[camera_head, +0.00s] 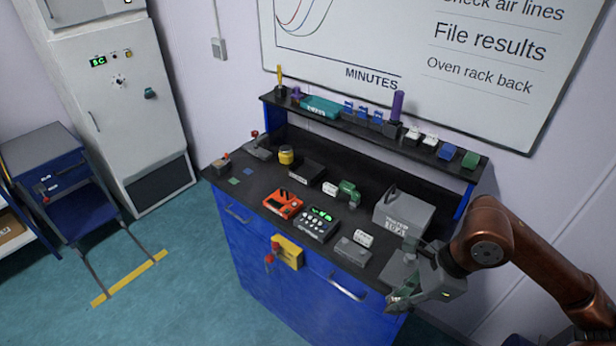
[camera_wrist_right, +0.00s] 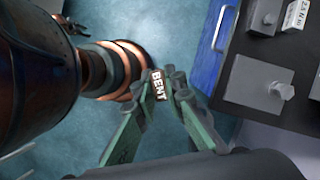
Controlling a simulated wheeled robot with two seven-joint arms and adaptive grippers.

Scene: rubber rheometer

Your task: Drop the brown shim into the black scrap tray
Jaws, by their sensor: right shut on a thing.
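My right gripper (camera_head: 403,297) is at the front right corner of the bench, out over the floor. In the right wrist view its green fingers (camera_wrist_right: 168,88) are shut on a small brown piece marked BENT (camera_wrist_right: 156,84), which I take to be the brown shim. In the head view the shim cannot be made out at the fingertips. A low black tray (camera_head: 307,170) with a small pale label stands toward the back middle of the bench; its label is too small to read. My left gripper is not in view.
The dark bench top (camera_head: 240,193) carries an orange-red device (camera_head: 283,204), a keypad box (camera_head: 320,224), a grey box (camera_head: 353,251), a large grey case (camera_head: 403,213) and a green-and-white item (camera_head: 348,192). A raised shelf (camera_head: 336,117) with small items runs along the back.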

